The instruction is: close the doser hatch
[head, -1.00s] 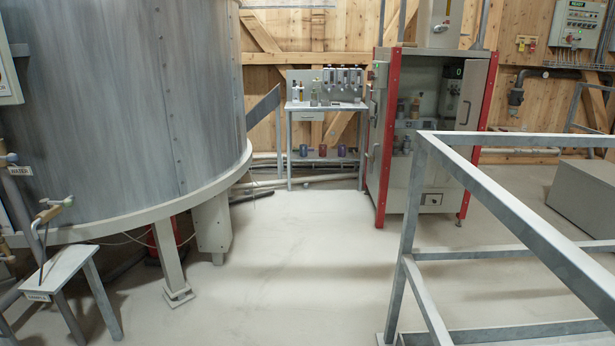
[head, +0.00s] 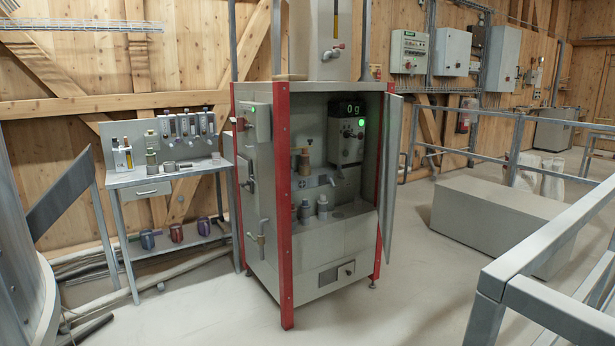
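The doser cabinet (head: 267,221) stands in the middle of the head view, a grey box with red corner posts. Its hatch door (head: 391,180) is swung open on the right side, seen nearly edge-on. Inside are a unit (head: 346,142) with a display reading "0g" and a green light, and several small bottles (head: 323,207). Neither of my grippers shows in the head view.
A workbench (head: 160,180) with bottles stands left of the cabinet. A metal railing (head: 546,258) runs along the right foreground. A long grey box (head: 500,222) lies behind it. The floor in front of the cabinet (head: 200,310) is clear.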

